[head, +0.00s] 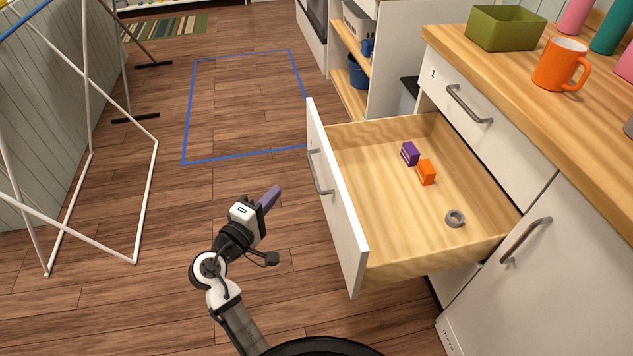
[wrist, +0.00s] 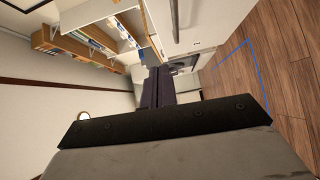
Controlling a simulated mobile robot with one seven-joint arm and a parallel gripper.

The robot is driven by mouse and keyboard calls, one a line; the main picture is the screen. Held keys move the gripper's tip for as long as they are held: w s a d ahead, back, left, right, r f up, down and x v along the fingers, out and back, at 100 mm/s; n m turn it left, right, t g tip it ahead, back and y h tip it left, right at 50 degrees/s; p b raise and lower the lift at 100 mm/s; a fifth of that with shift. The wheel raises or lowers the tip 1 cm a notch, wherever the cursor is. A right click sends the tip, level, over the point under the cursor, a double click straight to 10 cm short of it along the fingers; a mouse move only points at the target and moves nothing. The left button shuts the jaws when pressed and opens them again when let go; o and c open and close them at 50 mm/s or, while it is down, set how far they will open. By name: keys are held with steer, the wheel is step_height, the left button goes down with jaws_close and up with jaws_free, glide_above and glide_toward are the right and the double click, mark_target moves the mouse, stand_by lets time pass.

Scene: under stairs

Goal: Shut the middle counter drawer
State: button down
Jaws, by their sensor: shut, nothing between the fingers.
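The middle counter drawer (head: 335,200) is pulled far out from the white counter in the head view. Its white front has a grey bar handle (head: 319,173). Inside lie a purple block (head: 410,153), an orange block (head: 427,172) and a grey ring (head: 454,218). My gripper (head: 272,197) is shut and empty. It is left of the drawer front, apart from it, above the wooden floor. In the wrist view my gripper's dark fingers (wrist: 159,88) are together.
The drawer above, marked 1 (head: 465,105), is closed. On the wooden countertop stand a green bin (head: 504,28) and an orange mug (head: 561,64). A white rack (head: 150,190) stands at left. Blue lines (head: 187,115) mark a clear floor area. Open shelves (head: 350,60) are beyond the drawer.

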steer(key=d, duration=0.1)
steer(key=p, duration=0.2)
glide_toward(327, 161)
steer(key=w, duration=0.4)
steer(key=shift+w+d+r+h, duration=0.2)
steer(key=shift+w+d+h, duration=0.2)
steer(key=shift+d, duration=0.35)
steer(key=shift+w+d, duration=0.15)
steer(key=shift+d, duration=0.4)
